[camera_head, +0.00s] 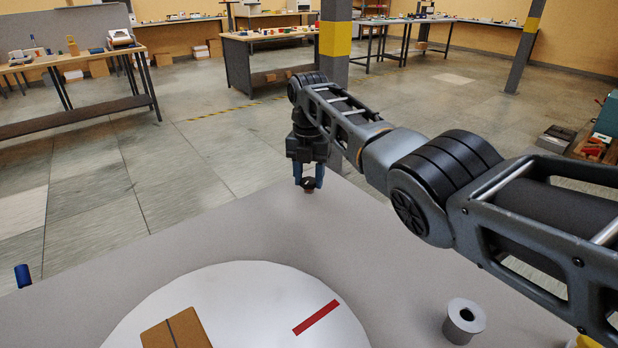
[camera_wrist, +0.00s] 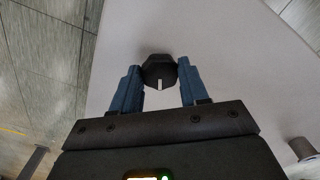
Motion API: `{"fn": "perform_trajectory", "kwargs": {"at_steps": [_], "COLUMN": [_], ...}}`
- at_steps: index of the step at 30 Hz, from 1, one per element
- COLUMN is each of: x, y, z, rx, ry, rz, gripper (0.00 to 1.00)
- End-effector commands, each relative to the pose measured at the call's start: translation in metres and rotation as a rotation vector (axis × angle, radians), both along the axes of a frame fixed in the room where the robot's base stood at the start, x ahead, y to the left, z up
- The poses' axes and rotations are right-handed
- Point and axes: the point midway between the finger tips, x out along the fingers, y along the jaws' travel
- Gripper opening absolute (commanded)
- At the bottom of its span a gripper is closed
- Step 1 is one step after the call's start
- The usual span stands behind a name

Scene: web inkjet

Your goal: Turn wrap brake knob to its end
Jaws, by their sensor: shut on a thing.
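The wrap brake knob (camera_wrist: 158,68) is a dark knob with a white pointer line. In the wrist view it sits between the two blue fingers of my gripper (camera_wrist: 160,80), and the white line points toward the gripper body. In the head view my gripper (camera_head: 309,184) reaches down at the far corner of the grey machine top, shut on the knob (camera_head: 308,183). The fingers hide the knob's sides. I see no scale or end mark around it.
A round white turntable (camera_head: 240,285) with a red stripe (camera_head: 316,317) and a brown box (camera_head: 176,330) lies in front. A grey cylinder (camera_head: 464,320) stands at right, and a blue item (camera_head: 22,275) is at the left edge. A pillar (camera_head: 335,60) rises behind my gripper.

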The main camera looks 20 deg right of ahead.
Motion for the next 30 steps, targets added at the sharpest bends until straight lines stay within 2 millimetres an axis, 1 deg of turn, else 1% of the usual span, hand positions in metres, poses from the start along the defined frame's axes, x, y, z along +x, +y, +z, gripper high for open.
{"fn": "perform_trajectory", "kwargs": {"at_steps": [12, 15, 30], "x": [0.0017, 0.002, 0.0019], "y": [-0.0007, -0.001, -0.0015], "z": [-0.0009, -0.0017, -0.0042], "rx": [-0.002, -0.002, -0.007], "ry": [-0.005, -0.007, -0.007], "rz": [0.394, 0.469, 0.72], "gripper": [0.14, 0.14, 0.14]}}
